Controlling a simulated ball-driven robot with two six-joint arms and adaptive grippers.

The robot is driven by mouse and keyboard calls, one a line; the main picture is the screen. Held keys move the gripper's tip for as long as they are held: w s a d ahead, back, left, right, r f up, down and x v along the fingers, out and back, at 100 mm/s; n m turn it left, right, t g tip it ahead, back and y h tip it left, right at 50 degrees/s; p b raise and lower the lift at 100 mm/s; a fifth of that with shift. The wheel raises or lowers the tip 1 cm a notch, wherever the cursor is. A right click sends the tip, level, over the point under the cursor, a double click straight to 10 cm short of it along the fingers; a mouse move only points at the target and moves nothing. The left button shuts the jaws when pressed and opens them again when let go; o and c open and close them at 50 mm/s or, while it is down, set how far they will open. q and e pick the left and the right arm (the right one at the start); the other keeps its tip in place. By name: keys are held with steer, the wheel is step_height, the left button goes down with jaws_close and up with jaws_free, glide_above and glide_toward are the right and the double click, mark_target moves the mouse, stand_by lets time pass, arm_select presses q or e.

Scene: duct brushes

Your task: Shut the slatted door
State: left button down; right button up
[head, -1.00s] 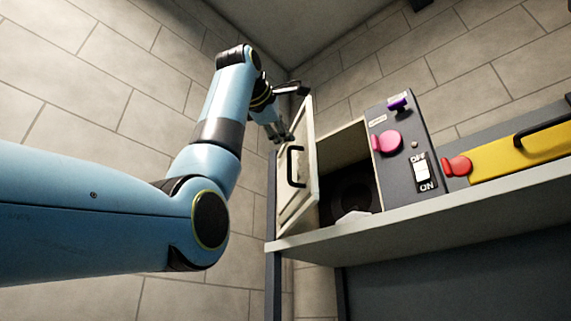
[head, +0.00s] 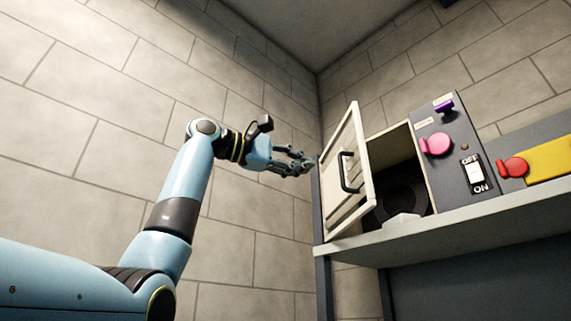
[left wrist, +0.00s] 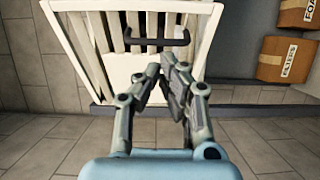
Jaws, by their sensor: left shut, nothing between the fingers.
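The slatted door (head: 345,205) is a cream panel with a black bar handle (head: 347,178). It stands open at the left of a box-like cabinet (head: 428,165), whose dark interior shows. In the left wrist view the door (left wrist: 75,60) fills the upper middle, with its slats and the handle (left wrist: 158,41) facing the camera. My left gripper (head: 308,165) is just left of the door in the head view. Its fingers (left wrist: 162,72) are shut and empty, in front of the door's lower edge in the wrist view. Contact with the door cannot be told. My right gripper is out of view.
The cabinet stands on a grey shelf (head: 455,215). A panel with a pink knob (head: 437,145) and an off/on switch (head: 473,174) is at its right, then a red knob (head: 513,167) and a yellow part (head: 552,161). Cardboard boxes (left wrist: 286,60) show in the wrist view.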

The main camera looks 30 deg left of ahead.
arm_select(q)
steer(key=p+x, duration=0.3)
steer(key=x, duration=0.4)
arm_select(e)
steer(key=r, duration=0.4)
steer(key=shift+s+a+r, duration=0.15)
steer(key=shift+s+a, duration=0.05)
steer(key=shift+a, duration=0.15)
arm_select(q)
steer(key=shift+w+d, duration=0.1)
steer(key=shift+d, duration=0.05)
